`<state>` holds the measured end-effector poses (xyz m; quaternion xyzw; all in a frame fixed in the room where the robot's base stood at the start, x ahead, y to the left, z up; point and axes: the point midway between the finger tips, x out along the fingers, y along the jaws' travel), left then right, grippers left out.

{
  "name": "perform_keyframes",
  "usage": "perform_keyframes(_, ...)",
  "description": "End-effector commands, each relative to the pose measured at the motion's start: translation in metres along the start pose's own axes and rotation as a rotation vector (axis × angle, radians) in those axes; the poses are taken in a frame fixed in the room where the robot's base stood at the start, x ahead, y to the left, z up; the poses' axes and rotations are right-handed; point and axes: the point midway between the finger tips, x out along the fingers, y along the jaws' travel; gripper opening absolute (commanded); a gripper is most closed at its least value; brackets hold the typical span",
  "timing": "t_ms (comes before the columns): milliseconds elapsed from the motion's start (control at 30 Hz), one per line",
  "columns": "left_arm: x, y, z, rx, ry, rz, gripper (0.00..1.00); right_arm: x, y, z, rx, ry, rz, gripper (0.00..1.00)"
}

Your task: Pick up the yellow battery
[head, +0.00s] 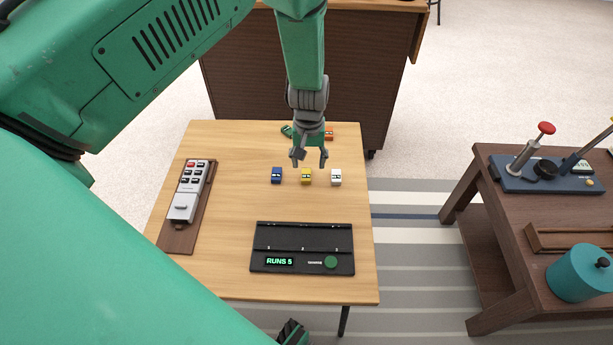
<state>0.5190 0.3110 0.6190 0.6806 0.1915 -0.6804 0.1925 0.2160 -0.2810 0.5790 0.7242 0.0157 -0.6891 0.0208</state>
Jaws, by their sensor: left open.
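The yellow battery (306,176) is a small block on the wooden table, in a row between a blue one (276,175) and a white one (336,177). My left gripper (309,163) points down with its fingers apart, just behind and above the yellow battery in the head view. Nothing is between its fingers that I can see. I cannot tell the exact height of the fingertips over the table. A dark green-black piece at the bottom edge may be part of my right gripper, but its jaws cannot be made out.
A black tray reading "RUNS 5" (302,262) lies at the table's (215,270) front. A grey remote-like device (187,190) lies on the left. Orange (329,135) and green items lie behind my gripper. A dark side table (490,250) with a teal pot (580,275) stands right.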

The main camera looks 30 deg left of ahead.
Motion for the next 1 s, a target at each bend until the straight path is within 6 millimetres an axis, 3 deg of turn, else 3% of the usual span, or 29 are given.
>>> perform_keyframes(300, 0.046, -0.007, 0.001, 0.0, -0.002, -0.002, 0.47, 0.016, 0.0, 0.001, 0.0, 0.0, 0.0, 0.4)
perform_keyframes(567, 0.048, -0.006, 0.001, 0.0, 0.0, 0.0, 0.47, 0.015, 0.0, 0.001, 0.0, 0.0, 0.0, 0.4)
perform_keyframes(700, 0.048, -0.007, 0.001, 0.0, 0.0, -0.001, 0.0, 0.015, 0.0, 0.001, 0.0, 0.0, 0.0, 0.4)
perform_keyframes(1000, 0.047, -0.006, 0.001, 0.0, 0.0, 0.0, 0.0, 0.015, 0.0, 0.001, 0.0, 0.0, 0.0, 0.4)
